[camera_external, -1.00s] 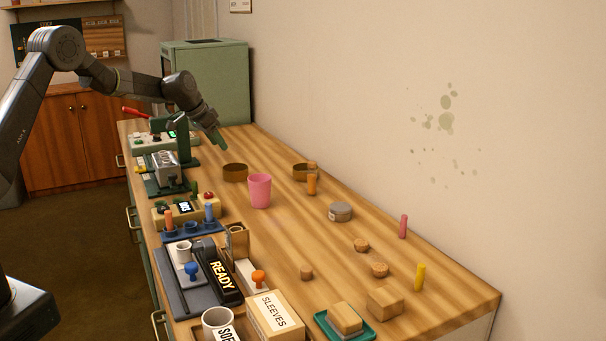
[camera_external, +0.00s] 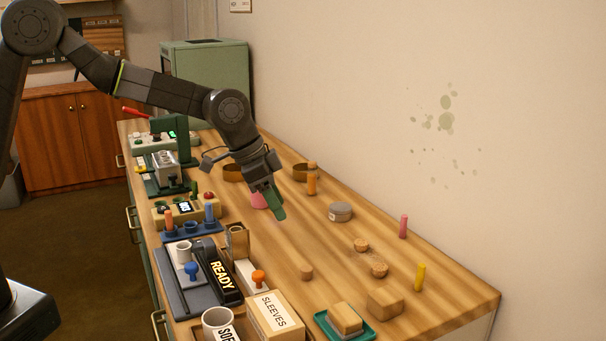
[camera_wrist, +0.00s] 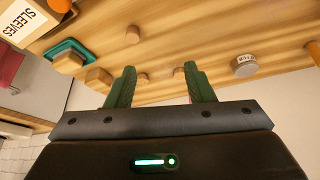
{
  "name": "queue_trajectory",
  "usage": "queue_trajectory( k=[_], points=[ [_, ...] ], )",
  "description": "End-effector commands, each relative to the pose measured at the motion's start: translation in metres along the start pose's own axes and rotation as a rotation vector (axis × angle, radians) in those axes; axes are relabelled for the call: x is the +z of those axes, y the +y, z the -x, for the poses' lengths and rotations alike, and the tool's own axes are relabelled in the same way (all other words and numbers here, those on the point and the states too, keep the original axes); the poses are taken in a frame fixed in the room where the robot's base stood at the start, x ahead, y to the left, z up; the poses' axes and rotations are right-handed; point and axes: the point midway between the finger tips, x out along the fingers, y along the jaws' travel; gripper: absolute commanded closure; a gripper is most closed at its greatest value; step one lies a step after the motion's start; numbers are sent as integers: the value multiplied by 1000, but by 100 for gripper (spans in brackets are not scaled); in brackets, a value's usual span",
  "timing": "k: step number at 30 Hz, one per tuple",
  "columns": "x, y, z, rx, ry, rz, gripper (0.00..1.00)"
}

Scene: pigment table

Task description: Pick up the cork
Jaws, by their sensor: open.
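Three small brown, cork-like pieces lie on the wooden table: one nearer the middle (camera_external: 306,272), one farther back (camera_external: 361,245) and one to its front right (camera_external: 379,270). I cannot tell for sure which is the cork. In the wrist view, one piece lies beyond the fingers (camera_wrist: 132,35), and two appear between the green fingers (camera_wrist: 142,78) (camera_wrist: 178,72), the right one partly hidden by the finger. My gripper (camera_external: 272,207) is open and empty, pointing down above the table, left of these pieces. Its fingers also show in the wrist view (camera_wrist: 160,68).
A round tin (camera_external: 340,212), a pink stick (camera_external: 403,227) and a yellow stick (camera_external: 419,277) stand on the right. A wooden block (camera_external: 385,304), a teal tray (camera_external: 360,334) and the SLEEVES box (camera_external: 276,316) are in front. My gripper partly hides a pink cup (camera_external: 257,201).

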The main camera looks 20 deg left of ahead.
Motion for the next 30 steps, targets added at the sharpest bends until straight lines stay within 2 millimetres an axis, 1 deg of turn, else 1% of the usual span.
queue_trajectory(
  k=[1,3,6,8,11,15,18,21,30],
  points=[
    [2,20,2,9,-3,-22,52],
    [4,35,3,15,-5,-37,52],
    [6,45,1,19,-9,-48,52],
    [6,47,-4,20,-11,-50,52],
    [6,47,-20,21,-12,-49,52],
    [6,48,-46,21,-12,-48,52],
    [6,48,-62,21,-11,-48,52],
    [6,48,-74,20,-9,-48,52],
    [6,48,-91,20,-10,-48,52]
  ],
)
